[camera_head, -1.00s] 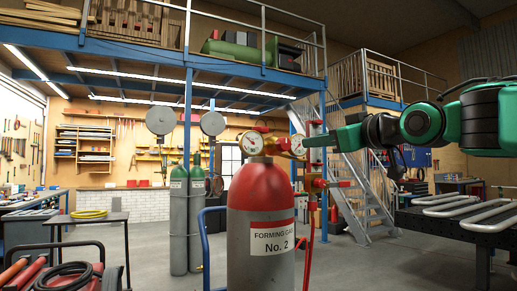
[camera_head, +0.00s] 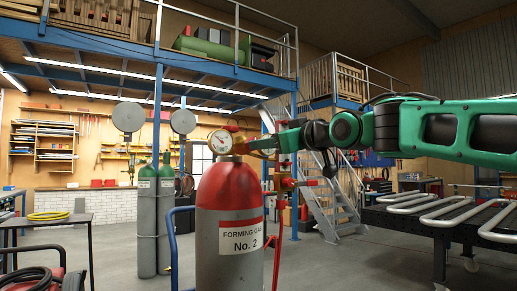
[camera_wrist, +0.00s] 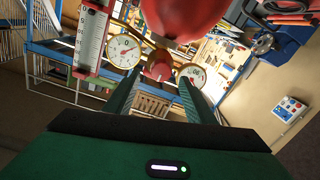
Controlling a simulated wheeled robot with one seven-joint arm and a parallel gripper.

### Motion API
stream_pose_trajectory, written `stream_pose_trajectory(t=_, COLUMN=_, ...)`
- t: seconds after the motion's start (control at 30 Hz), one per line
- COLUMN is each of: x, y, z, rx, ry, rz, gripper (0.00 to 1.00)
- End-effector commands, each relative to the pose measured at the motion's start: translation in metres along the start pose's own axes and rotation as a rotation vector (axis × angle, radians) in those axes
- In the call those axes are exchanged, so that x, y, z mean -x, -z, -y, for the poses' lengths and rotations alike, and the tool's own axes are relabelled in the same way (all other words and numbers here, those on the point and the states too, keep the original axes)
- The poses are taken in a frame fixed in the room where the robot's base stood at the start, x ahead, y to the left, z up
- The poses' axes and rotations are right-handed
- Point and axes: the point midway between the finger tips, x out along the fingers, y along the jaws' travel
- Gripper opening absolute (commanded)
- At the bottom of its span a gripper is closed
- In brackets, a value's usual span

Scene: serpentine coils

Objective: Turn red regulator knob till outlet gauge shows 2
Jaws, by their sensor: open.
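The red regulator knob (camera_wrist: 159,67) shows in the wrist view, just beyond and between the open fingers of my gripper (camera_wrist: 158,88). I see no contact. Two white round gauges flank the knob, a left one (camera_wrist: 123,51) and a right one (camera_wrist: 192,78). Their readings are too small to make out, and I cannot tell which is the outlet gauge. In the head view one gauge (camera_head: 221,141) is clear above the red-topped gas cylinder (camera_head: 229,190) labelled No. 2.
A flowmeter scale (camera_wrist: 92,40) is near the left finger in the wrist view. A dark table with metal coils (camera_head: 450,222) stands at right. Two grey-green cylinders (camera_head: 147,225) stand behind.

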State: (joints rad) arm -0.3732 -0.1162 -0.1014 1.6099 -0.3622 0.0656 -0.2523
Motion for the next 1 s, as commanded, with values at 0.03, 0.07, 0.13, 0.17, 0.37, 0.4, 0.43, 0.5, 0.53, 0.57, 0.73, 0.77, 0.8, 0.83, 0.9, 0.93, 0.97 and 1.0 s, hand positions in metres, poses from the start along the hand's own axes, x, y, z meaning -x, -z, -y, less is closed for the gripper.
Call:
stream_pose_trajectory(t=0.03, x=-0.010, y=0.000, z=0.001, rx=0.000, ry=0.002, rz=0.000, gripper=0.50)
stream_pose_trajectory(t=0.07, x=-0.015, y=-0.001, z=0.001, rx=0.000, ry=0.002, rz=0.001, gripper=0.50)
stream_pose_trajectory(t=0.13, x=-0.025, y=0.000, z=0.001, rx=0.000, ry=0.003, rz=0.000, gripper=0.50)
stream_pose_trajectory(t=0.17, x=-0.030, y=-0.001, z=0.001, rx=0.000, ry=0.002, rz=0.001, gripper=0.50)
stream_pose_trajectory(t=0.37, x=-0.047, y=0.000, z=0.000, rx=0.000, ry=0.000, rz=0.000, gripper=0.50)
stream_pose_trajectory(t=0.4, x=-0.049, y=0.000, z=0.000, rx=0.000, ry=0.000, rz=0.000, gripper=0.50)
stream_pose_trajectory(t=0.43, x=-0.050, y=0.000, z=0.000, rx=0.000, ry=0.000, rz=0.000, gripper=0.50)
stream_pose_trajectory(t=0.5, x=-0.052, y=0.000, z=0.000, rx=0.000, ry=0.001, rz=0.000, gripper=0.50)
stream_pose_trajectory(t=0.53, x=-0.052, y=0.000, z=0.000, rx=0.000, ry=0.001, rz=0.000, gripper=0.50)
stream_pose_trajectory(t=0.57, x=-0.052, y=0.000, z=0.000, rx=0.000, ry=0.001, rz=0.000, gripper=0.50)
stream_pose_trajectory(t=0.73, x=-0.052, y=0.000, z=0.000, rx=0.000, ry=0.001, rz=0.000, gripper=0.50)
stream_pose_trajectory(t=0.77, x=-0.052, y=0.000, z=0.001, rx=0.000, ry=0.001, rz=0.000, gripper=0.45)
stream_pose_trajectory(t=0.8, x=-0.052, y=0.000, z=0.001, rx=0.000, ry=0.001, rz=0.000, gripper=0.36)
stream_pose_trajectory(t=0.83, x=-0.052, y=0.000, z=0.001, rx=0.000, ry=0.001, rz=0.000, gripper=0.28)
stream_pose_trajectory(t=0.9, x=-0.052, y=0.000, z=0.001, rx=0.000, ry=0.001, rz=0.000, gripper=0.12)
stream_pose_trajectory(t=0.93, x=-0.052, y=0.000, z=0.001, rx=0.000, ry=0.001, rz=0.000, gripper=0.09)
stream_pose_trajectory(t=0.97, x=-0.052, y=0.001, z=0.001, rx=0.000, ry=0.001, rz=-0.001, gripper=0.09)
stream_pose_trajectory(t=1.0, x=-0.049, y=-0.001, z=-0.004, rx=0.000, ry=-0.001, rz=-0.001, gripper=0.09)
